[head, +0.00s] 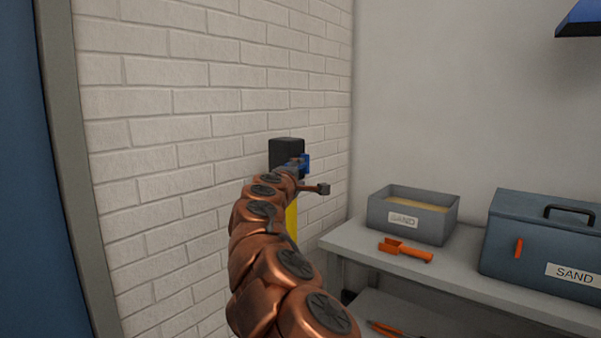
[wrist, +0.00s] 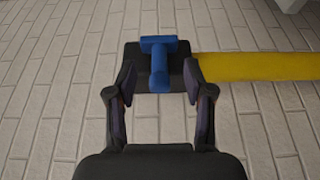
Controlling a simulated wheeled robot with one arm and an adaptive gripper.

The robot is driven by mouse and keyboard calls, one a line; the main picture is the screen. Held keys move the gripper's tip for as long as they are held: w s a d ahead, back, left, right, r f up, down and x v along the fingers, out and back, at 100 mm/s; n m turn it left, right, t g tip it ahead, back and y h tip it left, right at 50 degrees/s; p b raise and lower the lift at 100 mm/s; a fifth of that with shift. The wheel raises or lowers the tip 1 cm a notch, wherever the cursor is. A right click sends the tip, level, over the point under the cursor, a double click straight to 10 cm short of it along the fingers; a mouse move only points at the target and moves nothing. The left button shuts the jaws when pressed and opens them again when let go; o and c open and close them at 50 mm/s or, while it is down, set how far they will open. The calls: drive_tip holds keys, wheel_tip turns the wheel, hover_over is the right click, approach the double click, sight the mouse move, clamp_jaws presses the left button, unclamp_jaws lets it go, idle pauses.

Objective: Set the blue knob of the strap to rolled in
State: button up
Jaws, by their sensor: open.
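The blue knob (wrist: 158,66) has a T shape and sits on a black housing (wrist: 139,76) on the brick wall. A yellow strap (wrist: 255,66) runs out of the housing to the right in the wrist view. My gripper (wrist: 158,90) is open, with one finger on each side of the knob's stem and gaps between. I cannot tell whether the fingers touch the housing. In the head view the black housing (head: 287,148), part of the blue knob (head: 305,161) and the yellow strap (head: 292,217) show behind my arm, which hides the rest.
A grey shelf (head: 349,240) stands to the right of the strap. A blue panel (head: 25,180) stands at the far left.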

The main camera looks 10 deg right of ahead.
drive_tip(key=v, duration=0.6)
drive_tip(key=shift+s, duration=0.3)
drive_tip(key=shift+a, duration=0.15)
drive_tip(key=s+d+r+m+g+h+p, duration=0.1)
drive_tip(key=s+d+r+m+g+p, duration=0.25)
drive_tip(key=s+d+r+p, duration=0.3)
drive_tip(key=s+d+r+m+g+h+p, duration=0.25)
drive_tip(key=s+d+r+m+p, duration=0.2)
drive_tip(key=s+d+p, duration=0.35)
drive_tip(key=s+d+f+m+g+y+p, duration=0.1)
drive_tip(key=s+d+m+g+y+p, duration=0.1)
drive_tip(key=s+d+p, duration=0.3)
drive_tip(key=s+f+m+g+y+p, duration=0.1)
drive_tip(key=s+m+g+y+p, duration=0.1)
drive_tip(key=s, duration=0.5)
drive_tip(key=s+a+g+y+p, duration=0.2)
drive_tip(key=s+a+p, duration=0.3)
drive_tip(key=s, duration=0.4)
drive_tip(key=s+a+f+g+y+p, duration=0.1)
drive_tip(key=s+a+g+y+p, duration=0.2)
drive_tip(key=s+p, duration=0.3)
drive_tip(key=s+a+f+g+y+p, duration=0.1)
drive_tip(key=s+a+g+y+p, duration=0.1)
drive_tip(key=s+a+p, duration=0.4)
drive_tip(key=s+y, duration=0.1)
drive_tip(key=s, duration=0.4)
drive_tip(key=shift+s+a+f+g, duration=0.25)
drive_tip(key=shift+s+a+g, duration=0.05)
drive_tip(key=shift+a, duration=0.05)
